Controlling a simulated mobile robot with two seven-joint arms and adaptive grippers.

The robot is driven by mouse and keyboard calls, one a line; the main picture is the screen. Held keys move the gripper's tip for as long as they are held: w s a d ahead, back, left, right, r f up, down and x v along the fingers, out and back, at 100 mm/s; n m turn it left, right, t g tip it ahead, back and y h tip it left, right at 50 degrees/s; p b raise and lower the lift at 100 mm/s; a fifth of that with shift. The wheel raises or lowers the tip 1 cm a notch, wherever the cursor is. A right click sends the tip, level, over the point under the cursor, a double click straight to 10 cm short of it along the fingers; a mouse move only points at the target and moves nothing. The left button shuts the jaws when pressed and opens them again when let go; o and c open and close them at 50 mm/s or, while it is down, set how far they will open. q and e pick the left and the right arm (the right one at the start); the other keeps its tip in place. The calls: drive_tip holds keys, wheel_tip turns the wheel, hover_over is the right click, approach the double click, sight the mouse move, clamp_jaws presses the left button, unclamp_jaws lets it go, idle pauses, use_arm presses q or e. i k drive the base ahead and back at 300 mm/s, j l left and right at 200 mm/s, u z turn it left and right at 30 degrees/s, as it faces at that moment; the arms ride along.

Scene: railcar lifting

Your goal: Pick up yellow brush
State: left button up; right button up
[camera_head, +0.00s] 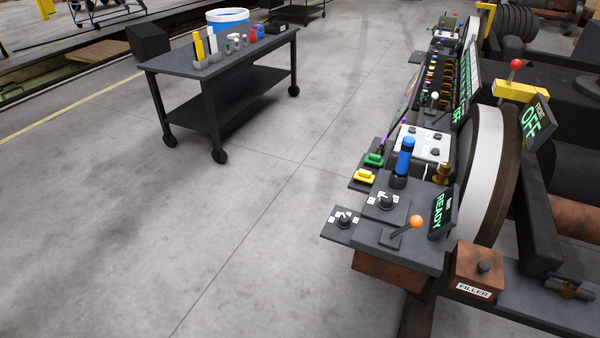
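A small yellow brush-like piece (365,178) lies on a low ledge at the left side of the control console, with a similar green piece (374,160) just behind it. A yellow upright block (198,47) also stands on the dark wheeled cart (185,66) at the back left. Both yellow things are too small for me to tell for certain which is the brush. Neither of my grippers is in view.
The console (408,258) on the right carries an orange-knobbed lever (416,222), a blue cylinder (405,155), dials and a READY sign (442,211). Large wheels and axles stand behind it. A blue-and-white bucket (228,18) is behind the cart. The concrete floor between cart and console is clear.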

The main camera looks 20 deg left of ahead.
sight(365, 178)
drive_tip(key=z, duration=1.55)
drive_tip(key=u, duration=1.6)
drive_tip(key=i+j+z, duration=0.15)
drive_tip(key=z, duration=0.25)
drive_tip(key=i+j+z, duration=0.1)
drive_tip(key=j+z, duration=0.3)
drive_tip(key=i+j+z, duration=0.1)
drive_tip(key=z, duration=0.3)
drive_tip(key=j+z, duration=0.5)
drive_tip(key=j, duration=0.65)
drive_tip(key=j+z, duration=0.1)
drive_tip(key=j, duration=0.7)
drive_tip(key=j+z, duration=0.1)
drive_tip(key=j, duration=0.65)
drive_tip(key=k+j+z, duration=0.15)
drive_tip(key=j, duration=0.6)
